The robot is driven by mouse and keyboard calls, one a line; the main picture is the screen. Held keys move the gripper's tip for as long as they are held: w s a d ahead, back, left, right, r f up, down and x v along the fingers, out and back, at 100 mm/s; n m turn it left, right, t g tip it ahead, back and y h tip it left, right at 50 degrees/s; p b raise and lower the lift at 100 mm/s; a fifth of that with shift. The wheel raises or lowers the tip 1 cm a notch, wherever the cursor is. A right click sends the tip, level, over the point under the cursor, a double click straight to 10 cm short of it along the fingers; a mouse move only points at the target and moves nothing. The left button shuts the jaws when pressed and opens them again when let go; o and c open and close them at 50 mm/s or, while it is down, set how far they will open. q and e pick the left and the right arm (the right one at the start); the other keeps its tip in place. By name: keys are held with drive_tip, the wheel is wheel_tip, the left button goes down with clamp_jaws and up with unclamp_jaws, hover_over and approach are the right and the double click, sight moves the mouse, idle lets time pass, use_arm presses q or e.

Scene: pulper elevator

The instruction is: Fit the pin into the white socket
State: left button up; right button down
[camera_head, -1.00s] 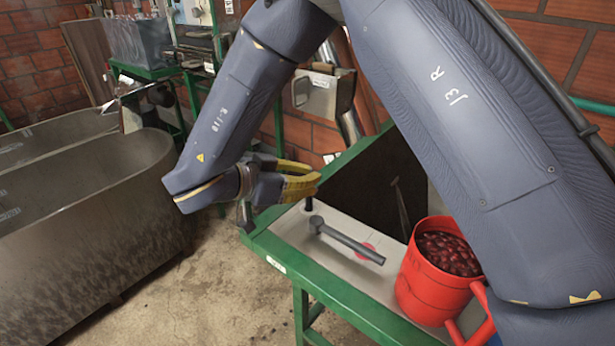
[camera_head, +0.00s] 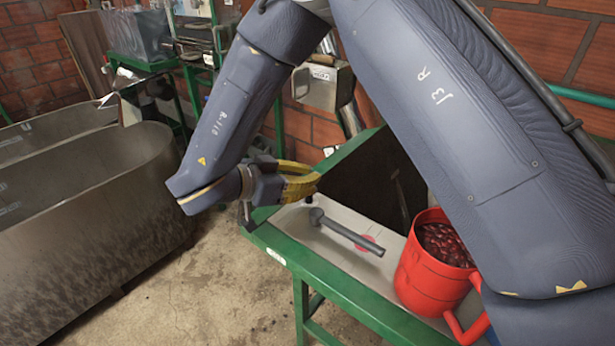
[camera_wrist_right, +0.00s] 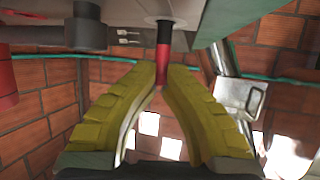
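My right gripper (camera_head: 303,182), with yellow fingers, is over the left end of the pale top of a green-framed table. It is shut on the pin (camera_wrist_right: 163,72), which is red with a black end. In the right wrist view the black end meets a round white socket (camera_wrist_right: 150,21) on the pale surface. I cannot tell how deep it sits. In the head view only a little dark pin shows below the fingers, and I cannot make out the socket there. My left gripper is out of view.
A grey hammer-shaped part (camera_head: 345,232) lies on the pale top, beside a pinkish-red disc (camera_head: 370,243). A red bucket (camera_head: 425,275) of dark red fruit stands to the right. A dark opening lies behind. Metal tanks (camera_head: 90,215) stand at the left.

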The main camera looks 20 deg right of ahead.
drive_tip(key=c, duration=1.5)
unclamp_jaws()
drive_tip(key=shift+v, duration=3.75)
